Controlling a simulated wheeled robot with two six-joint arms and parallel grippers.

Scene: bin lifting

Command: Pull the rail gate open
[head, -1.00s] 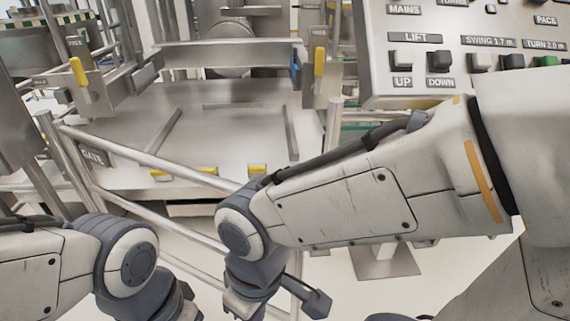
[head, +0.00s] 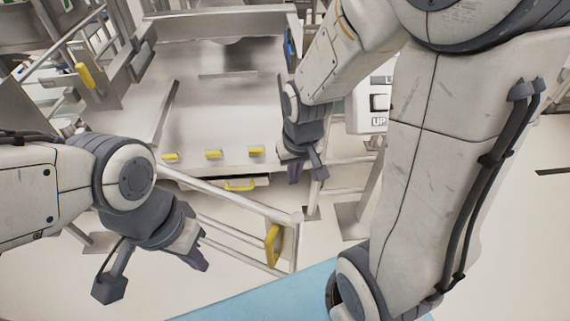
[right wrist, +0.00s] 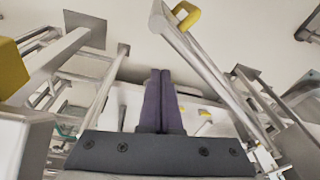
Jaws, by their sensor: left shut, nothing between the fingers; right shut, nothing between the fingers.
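The rail gate (head: 243,207) is a metal frame of two rails with an end post and a yellow handle (head: 273,245). It slants toward me from the left, its handle end standing apart from the fixed rail post on the right. My right gripper (head: 296,175) is shut and empty, beyond the gate's end, not touching the handle. In the right wrist view its closed dark fingers (right wrist: 160,75) point toward the floor, and the handle (right wrist: 186,14) shows at the top, apart from them. My left gripper (head: 197,262) is shut and empty, left of the handle.
A steel platform (head: 215,110) with several yellow pieces on its front edge stands behind the gate. A fixed rail post (head: 372,195) stands to the right. A control panel (head: 380,103) is mostly hidden behind my right arm. A light blue surface (head: 270,298) lies in front.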

